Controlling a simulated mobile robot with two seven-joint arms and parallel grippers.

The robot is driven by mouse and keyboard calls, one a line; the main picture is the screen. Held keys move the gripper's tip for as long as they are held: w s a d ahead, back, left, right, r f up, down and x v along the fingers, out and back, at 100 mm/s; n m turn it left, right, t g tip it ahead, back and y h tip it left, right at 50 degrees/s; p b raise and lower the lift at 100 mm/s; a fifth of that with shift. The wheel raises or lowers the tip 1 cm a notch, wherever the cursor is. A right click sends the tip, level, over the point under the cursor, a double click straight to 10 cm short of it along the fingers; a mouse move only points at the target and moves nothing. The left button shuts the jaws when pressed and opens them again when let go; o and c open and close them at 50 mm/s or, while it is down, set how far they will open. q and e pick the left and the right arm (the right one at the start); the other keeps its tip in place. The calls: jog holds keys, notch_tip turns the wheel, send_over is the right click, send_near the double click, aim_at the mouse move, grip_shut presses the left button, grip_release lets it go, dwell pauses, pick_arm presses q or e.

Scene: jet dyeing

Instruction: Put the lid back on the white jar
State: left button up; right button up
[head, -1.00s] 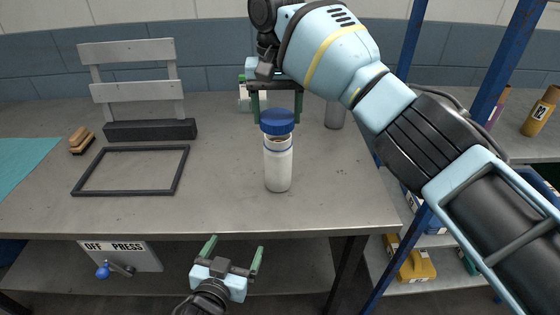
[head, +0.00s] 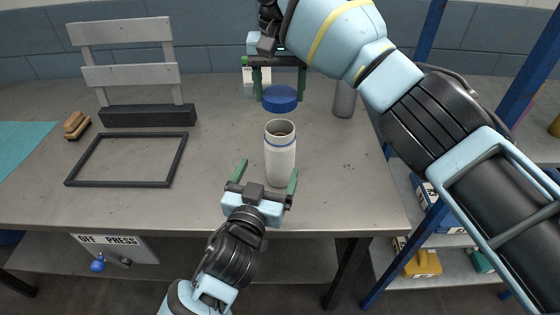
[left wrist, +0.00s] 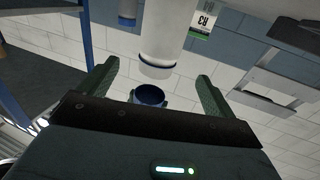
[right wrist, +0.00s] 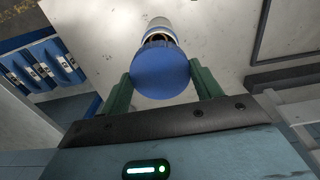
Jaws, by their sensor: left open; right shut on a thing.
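The white jar (head: 280,158) stands upright and open on the grey table, with a blue band below its rim. The blue lid (head: 280,97) is in my right gripper (head: 280,92), above and apart from the jar's mouth. The right wrist view shows the lid (right wrist: 160,70) between the fingers, partly covering the jar (right wrist: 157,30). My left gripper (head: 267,170) is open and low at the near side of the jar. In the left wrist view the jar (left wrist: 162,35) lines up between the fingers, with the lid (left wrist: 150,95) apart from its rim. I cannot tell whether the fingertips reach past it.
A dark rectangular frame (head: 69,172) lies on the table at left, before a grey slatted rack (head: 125,75). A grey cylinder (head: 344,100) stands behind right. A blue shelf post (head: 436,220) stands at right.

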aim_at(281, 139)
pick_arm(q)
jog(key=x, duration=1.1)
jog(key=shift+w+d, duration=0.1)
jog(key=shift+w, duration=0.3)
jog(key=c, duration=1.5)
jog(key=shift+o, duration=0.2)
pick_arm(e)
jog(key=shift+f, duration=2.5)
jog(key=shift+f, duration=0.15)
jog(key=shift+f, duration=0.8)
jog(key=shift+f, duration=0.55)
